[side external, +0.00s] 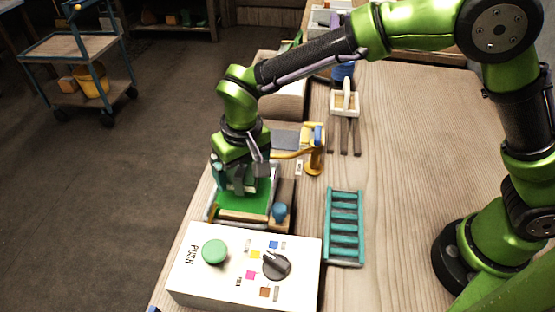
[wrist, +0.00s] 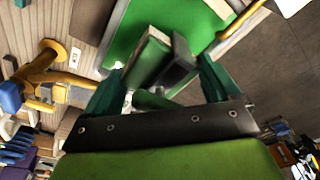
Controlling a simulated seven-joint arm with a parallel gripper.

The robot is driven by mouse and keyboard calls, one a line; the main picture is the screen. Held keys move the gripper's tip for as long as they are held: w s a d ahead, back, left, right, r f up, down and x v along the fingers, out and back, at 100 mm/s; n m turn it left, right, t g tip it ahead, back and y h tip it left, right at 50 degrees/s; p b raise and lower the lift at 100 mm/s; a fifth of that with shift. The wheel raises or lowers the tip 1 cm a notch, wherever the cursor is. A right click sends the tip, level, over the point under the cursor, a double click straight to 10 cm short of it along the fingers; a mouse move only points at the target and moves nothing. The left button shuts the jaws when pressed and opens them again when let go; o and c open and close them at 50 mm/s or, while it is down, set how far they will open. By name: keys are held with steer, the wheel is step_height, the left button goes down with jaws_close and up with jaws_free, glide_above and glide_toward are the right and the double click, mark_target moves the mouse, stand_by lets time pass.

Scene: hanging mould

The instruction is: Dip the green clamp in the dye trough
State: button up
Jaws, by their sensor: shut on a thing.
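My gripper (side external: 240,183) points down over the dye trough (side external: 212,213), which has a pale rim and a bright green surface. In the wrist view my gripper (wrist: 160,82) has its teal fingers on either side of the green clamp (wrist: 150,58), a green piece with a dark part beside it. The clamp is held above the trough's green surface (wrist: 190,25). In the side view the clamp is mostly hidden by my gripper. I cannot tell whether its lower end touches the green surface.
A white control box (side external: 205,275) with a green push button (side external: 215,251) and a black knob (side external: 276,265) stands in front. A teal rack (side external: 344,228) lies to the right. A yellow stand (side external: 314,160) is close behind, and a blue cup (side external: 280,211) stands beside the trough.

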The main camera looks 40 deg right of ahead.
steer(key=shift+f, duration=3.2)
steer(key=shift+r, duration=0.15)
stand_by(1.1)
steer(key=shift+r, duration=3.35)
